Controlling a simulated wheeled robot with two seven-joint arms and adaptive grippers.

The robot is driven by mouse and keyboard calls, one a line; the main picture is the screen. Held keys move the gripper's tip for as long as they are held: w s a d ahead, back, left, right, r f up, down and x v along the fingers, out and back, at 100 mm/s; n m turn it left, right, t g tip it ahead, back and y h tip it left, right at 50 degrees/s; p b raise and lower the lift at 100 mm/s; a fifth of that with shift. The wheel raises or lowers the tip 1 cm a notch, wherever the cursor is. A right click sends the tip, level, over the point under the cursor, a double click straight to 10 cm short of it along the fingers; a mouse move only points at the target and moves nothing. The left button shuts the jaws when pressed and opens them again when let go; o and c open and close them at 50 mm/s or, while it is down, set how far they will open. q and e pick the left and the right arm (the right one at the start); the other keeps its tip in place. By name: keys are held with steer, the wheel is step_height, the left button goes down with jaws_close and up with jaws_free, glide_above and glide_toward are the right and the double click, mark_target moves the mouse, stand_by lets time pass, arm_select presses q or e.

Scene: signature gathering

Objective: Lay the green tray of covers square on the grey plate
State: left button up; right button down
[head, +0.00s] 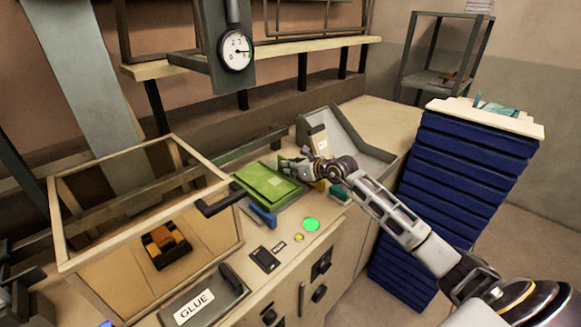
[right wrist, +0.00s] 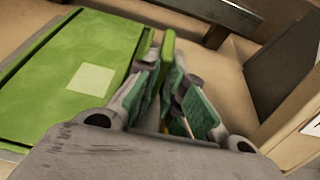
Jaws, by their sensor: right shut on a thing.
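The green tray (head: 266,184) lies on the bench in the middle of the head view, its long side slanting. In the right wrist view the tray (right wrist: 60,75) fills the left side and carries a pale square label. My right gripper (head: 290,168) is at the tray's right end. In the wrist view its green-padded fingers (right wrist: 168,90) are shut on an upright green tab at the tray's edge. A grey edge shows beneath the tray; most of the grey plate is hidden. My left gripper is not in view.
A dark bracket (head: 219,199) stands close to the tray's left end, and a blue block (head: 263,215) is in front. A grey sloped chute (head: 352,148) is behind my right gripper. A wooden-framed box (head: 150,215) stands left; stacked blue trays (head: 455,185) stand right.

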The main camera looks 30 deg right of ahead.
steer(key=c, duration=1.9)
jaws_free()
steer(key=shift+f, duration=0.15)
steer(key=shift+c, duration=0.2)
steer(key=o, duration=0.4)
steer(key=shift+r, duration=0.2)
steer(key=shift+b+v, duration=0.35)
steer(key=shift+v, duration=1.25)
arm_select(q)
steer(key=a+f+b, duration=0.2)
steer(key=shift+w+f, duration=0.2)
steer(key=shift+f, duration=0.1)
arm_select(e)
steer(key=v, duration=0.8)
steer(key=shift+s+d, duration=0.1)
steer(key=shift+s, duration=0.3)
